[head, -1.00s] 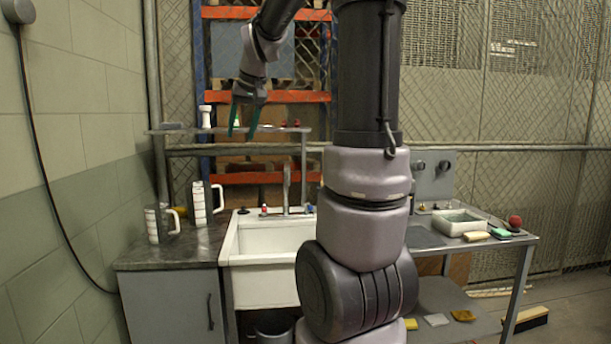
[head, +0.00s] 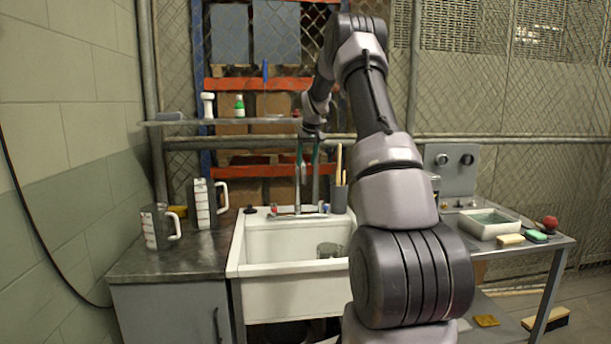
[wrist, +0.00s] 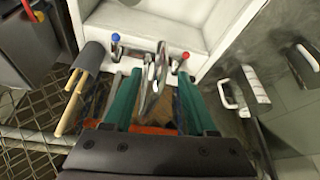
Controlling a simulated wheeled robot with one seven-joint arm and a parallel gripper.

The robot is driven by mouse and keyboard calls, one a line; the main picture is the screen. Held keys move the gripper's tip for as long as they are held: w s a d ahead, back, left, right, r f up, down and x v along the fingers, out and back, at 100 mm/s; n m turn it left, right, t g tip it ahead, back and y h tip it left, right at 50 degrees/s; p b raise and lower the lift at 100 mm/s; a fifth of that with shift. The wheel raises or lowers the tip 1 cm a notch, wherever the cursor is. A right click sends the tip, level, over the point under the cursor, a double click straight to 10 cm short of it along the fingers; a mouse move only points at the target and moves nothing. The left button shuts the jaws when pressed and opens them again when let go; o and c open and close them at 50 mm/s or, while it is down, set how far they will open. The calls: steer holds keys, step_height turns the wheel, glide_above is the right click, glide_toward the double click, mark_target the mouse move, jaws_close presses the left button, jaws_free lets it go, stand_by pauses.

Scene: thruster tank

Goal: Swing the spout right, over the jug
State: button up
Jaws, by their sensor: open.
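The chrome tap spout (wrist: 161,66) stands between my gripper's two green fingers in the wrist view, with a gap on each side. My gripper (head: 308,190) is open and reaches down around the spout at the sink's back edge; it also shows in the wrist view (wrist: 158,80). A clear jug-like vessel (head: 329,250) stands in the white sink (head: 285,285), right of the tap in the head view. Its right side is partly cut off by my arm. The tap has a blue knob (wrist: 115,37) and a red knob (wrist: 186,55).
A grey holder (wrist: 90,57) with wooden sticks stands close beside the tap. A shelf (head: 225,121) with bottles runs behind the sink. A tray (head: 488,226) and sponges sit on the right table.

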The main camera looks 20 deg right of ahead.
mark_target(304, 170)
steer(key=x, duration=0.7)
steer(key=shift+a+f, duration=0.1)
steer(key=shift+a, duration=0.05)
jaws_close()
stand_by(1.2)
